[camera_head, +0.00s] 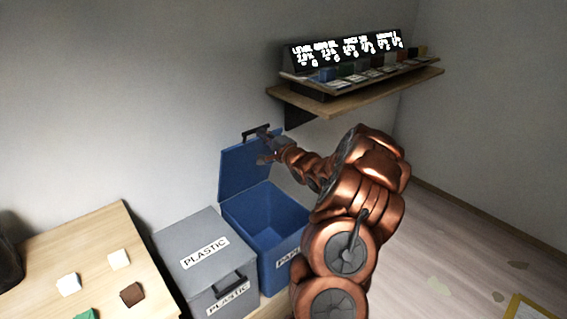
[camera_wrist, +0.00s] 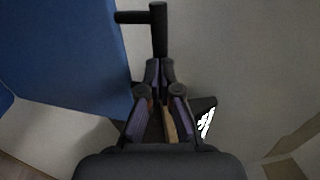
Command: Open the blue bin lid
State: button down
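The blue bin (camera_head: 265,225) stands against the wall with its top open. Its blue lid (camera_head: 243,168) is raised, standing nearly upright at the back-left side, and fills the left of the wrist view (camera_wrist: 65,50). The lid's black handle (camera_head: 256,132) is at its top edge; it also shows in the wrist view (camera_wrist: 158,30). My gripper (camera_head: 266,150) is at the handle's right part. In the wrist view its fingertips (camera_wrist: 159,68) come together on the handle's bar. The exact contact is partly hidden.
A grey bin (camera_head: 192,250) labelled PLASTIC, lid closed, stands left of the blue bin. A wooden table (camera_head: 95,240) with small blocks is at the left. A wall shelf (camera_head: 355,95) with a lit display is above right. Floor at the right is mostly free.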

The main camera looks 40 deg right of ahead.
jog(key=w+r+g+p, duration=0.1)
jog(key=w+r+p, duration=0.2)
jog(key=w+p, duration=0.8)
jog(key=shift+w+d+r, duration=0.15)
jog(key=shift+w+d, duration=0.15)
jog(key=shift+w, duration=1.4)
jog(key=s+r, duration=0.1)
jog(key=s, duration=0.3)
jog(key=s+r, duration=0.1)
jog(key=s, duration=0.3)
jog(key=s+r+b, duration=0.1)
jog(key=s, duration=0.2)
jog(key=shift+s+a, duration=0.2)
jog(key=shift+s, duration=0.2)
jog(key=shift+s+r, duration=0.45)
jog(key=shift+s, duration=0.35)
